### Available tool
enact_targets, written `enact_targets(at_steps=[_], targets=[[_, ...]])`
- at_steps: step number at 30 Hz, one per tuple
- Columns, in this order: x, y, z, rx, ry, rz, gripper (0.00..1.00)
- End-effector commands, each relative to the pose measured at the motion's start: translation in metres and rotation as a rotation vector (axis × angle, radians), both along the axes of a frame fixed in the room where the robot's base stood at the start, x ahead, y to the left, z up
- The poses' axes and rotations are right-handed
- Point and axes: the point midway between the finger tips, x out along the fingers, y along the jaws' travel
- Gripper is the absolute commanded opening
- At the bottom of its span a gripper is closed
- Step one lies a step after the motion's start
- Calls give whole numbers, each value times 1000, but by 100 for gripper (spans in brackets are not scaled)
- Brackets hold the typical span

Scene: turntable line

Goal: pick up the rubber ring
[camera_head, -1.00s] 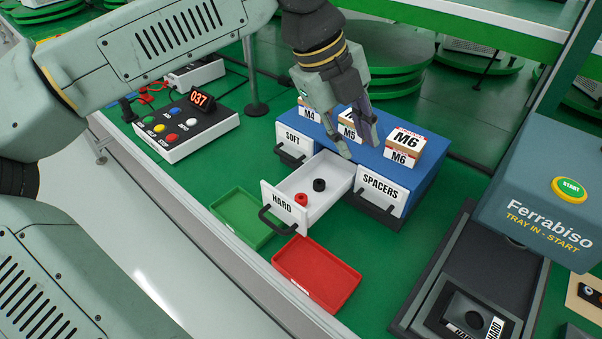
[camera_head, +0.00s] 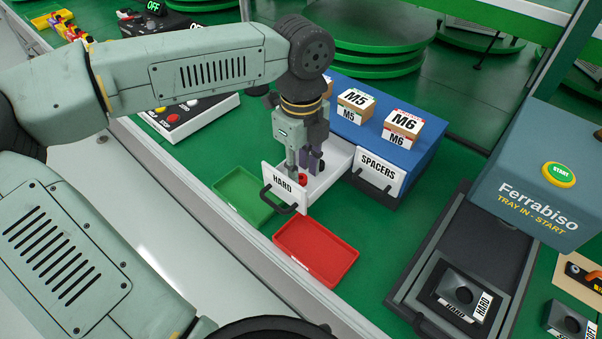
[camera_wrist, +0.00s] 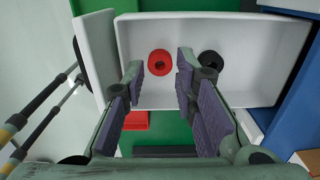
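A red ring (camera_head: 302,179) and a black ring (camera_head: 319,168) lie in the open white drawer (camera_head: 336,165) labelled HARD. Which one is rubber I cannot tell by sight. In the wrist view the red ring (camera_wrist: 160,62) lies on the drawer floor, in line with the gap between my fingertips. The black ring (camera_wrist: 209,62) is to the right, just outside the right finger and partly covered by it. My gripper (camera_wrist: 160,72) is open and empty, pointing down over the drawer. Contact with either ring does not show.
The blue cabinet (camera_head: 405,158) carries boxes marked M5 (camera_head: 356,103) and M6 (camera_head: 403,124). A green tray (camera_head: 222,187) and a red tray (camera_head: 325,256) lie before the drawer. The Ferrabiso machine (camera_head: 535,185) stands right. Green bench shows between.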

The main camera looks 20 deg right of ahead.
Motion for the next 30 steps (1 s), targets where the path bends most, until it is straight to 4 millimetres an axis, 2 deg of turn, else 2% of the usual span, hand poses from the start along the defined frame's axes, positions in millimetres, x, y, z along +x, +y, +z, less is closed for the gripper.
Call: enact_targets(at_steps=[3, 7, 12, 19, 26, 30], targets=[[0, 0, -12, -1, 1, 0, 26], [1, 0, -18, -1, -1, 0, 26], [1, 0, -18, 0, -1, 0, 26], [1, 0, -18, 0, -1, 1, 10], [1, 0, -17, 0, -1, 1, 10], [2, 1, -8, 0, -4, 3, 10]])
